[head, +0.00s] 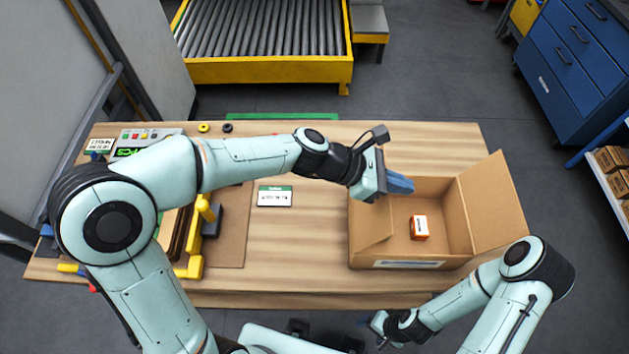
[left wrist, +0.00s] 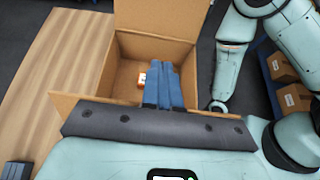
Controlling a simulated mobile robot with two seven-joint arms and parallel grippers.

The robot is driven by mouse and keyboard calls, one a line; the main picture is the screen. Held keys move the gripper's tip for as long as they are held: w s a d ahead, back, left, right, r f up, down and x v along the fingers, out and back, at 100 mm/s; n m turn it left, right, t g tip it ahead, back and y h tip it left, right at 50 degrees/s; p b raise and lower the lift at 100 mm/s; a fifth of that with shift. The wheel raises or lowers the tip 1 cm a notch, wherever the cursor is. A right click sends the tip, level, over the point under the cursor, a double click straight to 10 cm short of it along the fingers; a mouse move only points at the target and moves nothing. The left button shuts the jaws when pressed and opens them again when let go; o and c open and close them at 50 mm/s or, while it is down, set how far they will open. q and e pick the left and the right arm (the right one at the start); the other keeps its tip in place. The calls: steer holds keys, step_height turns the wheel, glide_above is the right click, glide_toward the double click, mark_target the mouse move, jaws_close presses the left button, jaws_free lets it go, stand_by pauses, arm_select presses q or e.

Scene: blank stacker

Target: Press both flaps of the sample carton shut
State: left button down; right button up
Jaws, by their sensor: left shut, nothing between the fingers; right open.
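The open sample carton (head: 407,259) stands at the right of the table, with a small orange-and-white box (head: 419,228) inside; the box also shows in the left wrist view (left wrist: 141,82). Its right flap (head: 491,205) stands up, leaning outward. My right gripper (head: 381,326) is open and empty, in front of the table's near edge.
A labelled card (head: 275,196) lies mid-table. A yellow-handled fixture (head: 196,240) and a display panel (head: 140,145) are at the left, partly behind my left arm. A roller conveyor (head: 262,70) stands behind the table. Bare wood lies left of the carton.

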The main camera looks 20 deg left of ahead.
arm_select(q)
steer(key=shift+r, duration=0.1)
arm_select(e)
steer(key=shift+r, duration=0.1)
arm_select(q)
steer(key=r+p+v, duration=0.1)
steer(key=v, duration=1.3)
steer(key=shift+d+p, duration=0.25)
steer(key=shift+p, duration=0.05)
arm_select(e)
steer(key=shift+w+r, duration=0.75)
steer(key=shift+r, duration=0.15)
